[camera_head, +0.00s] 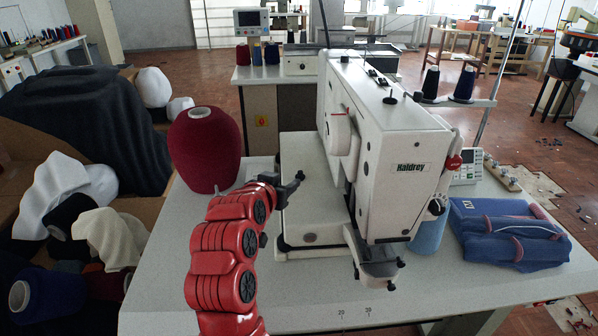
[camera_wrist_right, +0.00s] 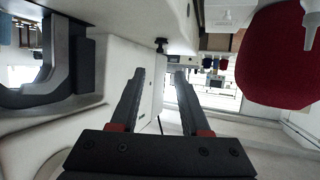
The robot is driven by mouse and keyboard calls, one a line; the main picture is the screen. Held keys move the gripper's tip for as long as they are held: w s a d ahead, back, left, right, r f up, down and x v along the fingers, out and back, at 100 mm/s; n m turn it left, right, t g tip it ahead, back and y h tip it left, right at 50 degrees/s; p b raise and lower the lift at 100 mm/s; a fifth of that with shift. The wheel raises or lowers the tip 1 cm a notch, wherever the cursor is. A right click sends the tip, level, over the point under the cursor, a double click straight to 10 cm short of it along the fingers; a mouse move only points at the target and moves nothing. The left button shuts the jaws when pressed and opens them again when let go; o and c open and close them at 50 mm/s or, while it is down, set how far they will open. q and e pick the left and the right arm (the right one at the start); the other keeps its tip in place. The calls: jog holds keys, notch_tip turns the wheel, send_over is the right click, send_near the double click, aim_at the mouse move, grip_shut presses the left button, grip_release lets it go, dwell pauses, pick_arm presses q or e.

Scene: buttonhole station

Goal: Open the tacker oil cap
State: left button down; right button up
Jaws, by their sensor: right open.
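The white tacker (camera_head: 400,135), marked Haldrey, stands on the table with its head to the right. A small black knob (camera_head: 390,98) sits on its top; I cannot tell whether it is the oil cap. My right gripper (camera_head: 292,187), on the red arm, is over the left part of the tacker's bed, left of the head. In the wrist view, which looks upside down, the right gripper (camera_wrist_right: 160,74) has its fingers apart with nothing between them. A small black knob-like part (camera_wrist_right: 161,46) shows beyond the fingertips, against white casing. My left gripper is not in view.
A dark red thread cone (camera_head: 205,150) stands close left of my arm; it also shows in the wrist view (camera_wrist_right: 272,60). Folded blue garments (camera_head: 508,235) and a small control panel (camera_head: 466,166) lie right of the tacker. The table's front (camera_head: 290,300) is clear.

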aim_at(300, 172)
jog(key=x, duration=1.1)
jog(key=shift+w+d, duration=0.1)
grip_shut()
